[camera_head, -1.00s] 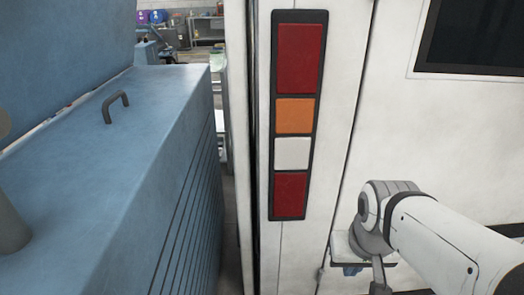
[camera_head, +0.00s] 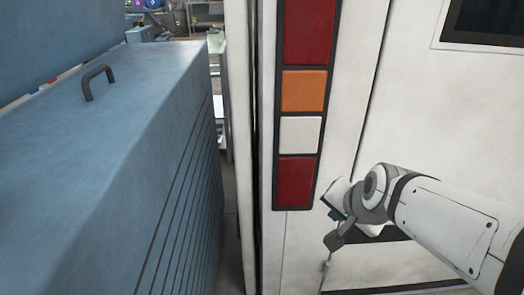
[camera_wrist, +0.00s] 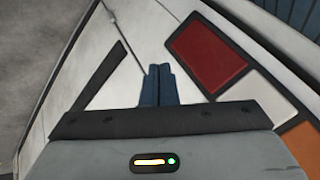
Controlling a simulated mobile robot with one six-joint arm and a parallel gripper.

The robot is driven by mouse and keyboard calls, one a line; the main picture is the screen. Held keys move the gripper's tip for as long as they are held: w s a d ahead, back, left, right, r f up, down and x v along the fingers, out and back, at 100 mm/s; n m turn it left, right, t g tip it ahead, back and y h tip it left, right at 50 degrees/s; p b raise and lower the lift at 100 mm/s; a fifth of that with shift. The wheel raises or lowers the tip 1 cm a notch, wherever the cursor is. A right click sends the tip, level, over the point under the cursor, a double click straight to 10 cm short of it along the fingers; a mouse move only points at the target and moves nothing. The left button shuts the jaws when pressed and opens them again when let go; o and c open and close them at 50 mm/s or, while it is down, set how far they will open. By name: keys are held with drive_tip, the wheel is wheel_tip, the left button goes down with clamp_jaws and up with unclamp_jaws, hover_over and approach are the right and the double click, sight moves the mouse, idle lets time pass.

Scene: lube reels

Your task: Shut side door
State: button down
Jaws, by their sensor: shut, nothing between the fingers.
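A tall white panel (camera_head: 239,130), seen nearly edge-on left of the white vehicle's corner, looks like the side door. A narrow dark gap separates it from the corner. The white vehicle (camera_head: 410,110) carries a strip of red, orange and white lamps (camera_head: 303,92). In the wrist view, my gripper (camera_wrist: 160,72) has its dark blue fingers together and empty, in front of the white body beside a red lamp (camera_wrist: 208,58). In the head view my arm comes from the right, with its wrist below and right of the lamps; the fingertips are not clear there.
A large blue ribbed cabinet (camera_head: 110,150) with a dark handle (camera_head: 98,80) fills the left. Only a narrow passage (camera_head: 230,200) lies between it and the white panel. Workshop benches stand far behind. A dark window (camera_head: 485,22) is at upper right.

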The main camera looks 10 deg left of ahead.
drive_tip(key=w+a+f+m+t+y+b, duration=0.2)
drive_tip(key=w+a+f+m+t+b, duration=0.25)
drive_tip(key=a, duration=0.45)
drive_tip(key=m+t+b, duration=0.7)
drive_tip(key=m+b, duration=0.9)
drive_tip(key=m, duration=0.7)
approach(236, 171)
drive_tip(key=shift+h, duration=0.3)
drive_tip(key=x, duration=0.3)
drive_tip(key=b+x, duration=0.1)
drive_tip(key=x, duration=0.2)
drive_tip(key=shift+w+a+r, duration=0.1)
drive_tip(key=shift+w+a, duration=0.2)
